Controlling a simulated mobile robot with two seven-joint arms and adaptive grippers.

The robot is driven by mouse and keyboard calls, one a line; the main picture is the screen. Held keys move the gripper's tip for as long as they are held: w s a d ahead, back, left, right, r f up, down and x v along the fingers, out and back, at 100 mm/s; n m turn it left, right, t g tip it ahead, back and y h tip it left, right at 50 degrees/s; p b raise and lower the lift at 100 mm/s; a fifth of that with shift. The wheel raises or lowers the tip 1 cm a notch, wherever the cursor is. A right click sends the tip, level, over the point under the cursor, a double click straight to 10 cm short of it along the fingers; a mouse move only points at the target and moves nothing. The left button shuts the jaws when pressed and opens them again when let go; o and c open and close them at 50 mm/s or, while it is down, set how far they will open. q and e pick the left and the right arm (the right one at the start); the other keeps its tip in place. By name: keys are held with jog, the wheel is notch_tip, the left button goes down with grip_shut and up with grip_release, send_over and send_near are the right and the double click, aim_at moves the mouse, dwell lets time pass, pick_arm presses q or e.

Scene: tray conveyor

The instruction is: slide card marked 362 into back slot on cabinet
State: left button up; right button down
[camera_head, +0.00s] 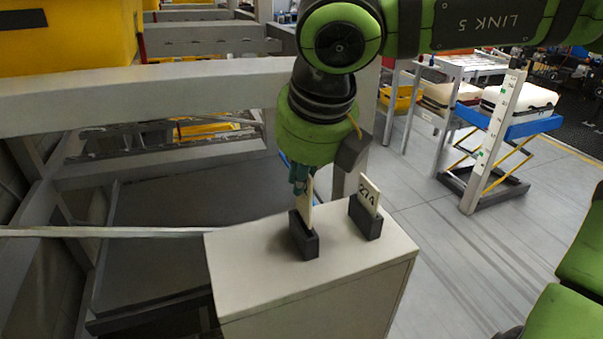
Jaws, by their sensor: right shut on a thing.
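The cabinet (250,268) is pale with a flat top. Two dark slot blocks stand on it. A card marked 274 (369,192) stands upright in the right slot block (365,219). My right gripper (301,184) points down above the left slot block (304,240) and is shut on a pale card (306,207). This card is seen nearly edge-on, so its number cannot be read. Its lower end meets the top of the left slot block; how deep it sits cannot be told. My left gripper is not in view.
Grey frame beams (170,92) run behind and left of the cabinet, with a yellow bin (75,40) at upper left. A blue lift table (520,127) with cases stands at right.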

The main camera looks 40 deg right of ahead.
aim_at(302, 198)
jog(key=shift+b, duration=0.4)
jog(key=shift+b, duration=0.3)
dwell(0.7)
jog(key=shift+f+b, duration=1.9)
jog(key=shift+b, duration=0.2)
jog(key=shift+d+f+b, duration=0.15)
jog(key=shift+f+b, duration=0.15)
jog(key=shift+s+f+b, duration=0.1)
jog(key=shift+f+b, duration=0.45)
jog(key=shift+b, duration=0.05)
jog(key=c, duration=1.3)
grip_release()
